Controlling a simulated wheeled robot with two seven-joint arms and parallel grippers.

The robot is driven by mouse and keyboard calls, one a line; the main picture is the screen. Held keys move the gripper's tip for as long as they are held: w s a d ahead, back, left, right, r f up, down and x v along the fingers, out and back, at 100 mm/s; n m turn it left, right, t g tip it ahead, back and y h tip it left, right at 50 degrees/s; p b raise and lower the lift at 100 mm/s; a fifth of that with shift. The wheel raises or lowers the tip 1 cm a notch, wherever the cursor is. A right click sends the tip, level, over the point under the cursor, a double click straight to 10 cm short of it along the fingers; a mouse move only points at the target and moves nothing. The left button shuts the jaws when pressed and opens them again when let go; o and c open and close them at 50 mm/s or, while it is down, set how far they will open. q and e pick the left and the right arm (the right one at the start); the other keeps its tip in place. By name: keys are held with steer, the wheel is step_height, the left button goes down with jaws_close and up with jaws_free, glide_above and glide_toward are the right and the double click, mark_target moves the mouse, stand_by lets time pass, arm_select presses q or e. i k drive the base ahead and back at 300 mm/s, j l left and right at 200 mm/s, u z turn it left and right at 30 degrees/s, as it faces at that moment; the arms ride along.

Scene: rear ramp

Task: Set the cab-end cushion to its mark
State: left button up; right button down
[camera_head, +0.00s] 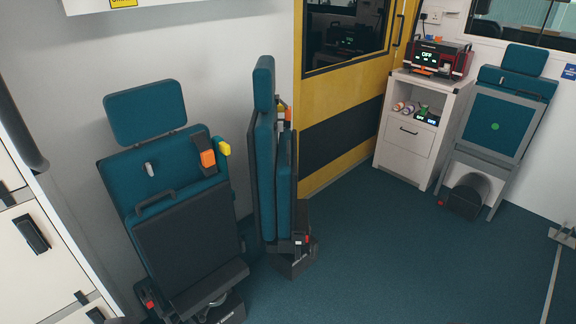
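Three teal fold-up seats are in view, and I cannot tell from the picture alone which one is the cab-end seat. The near left seat (146,112) has a cushion (187,237) folded upright, its dark underside facing out. The middle seat (264,160) is seen edge-on, its cushion (285,185) also folded up against its back. The right seat (523,60) stands against the far wall and has a teal panel (488,140) with a green round mark (495,126) on it. Neither of my grippers is in view.
A white cabinet (405,151) with a red and black device (436,59) on top stands left of the right seat. A yellow door (338,98) is behind the middle seat. White drawers (40,255) line the left edge. The blue floor (400,255) is clear.

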mark_target(287, 171)
steer(key=i+l+z, duration=0.1)
steer(key=i+z, duration=0.15)
steer(key=i, duration=0.25)
steer(key=i+z, duration=0.3)
steer(key=i, duration=0.15)
steer(key=i+j+z, duration=0.1)
steer(key=i+j, duration=0.15)
steer(key=i, duration=0.2)
steer(key=i+j, duration=0.25)
steer(key=i, duration=0.15)
steer(key=z, duration=0.05)
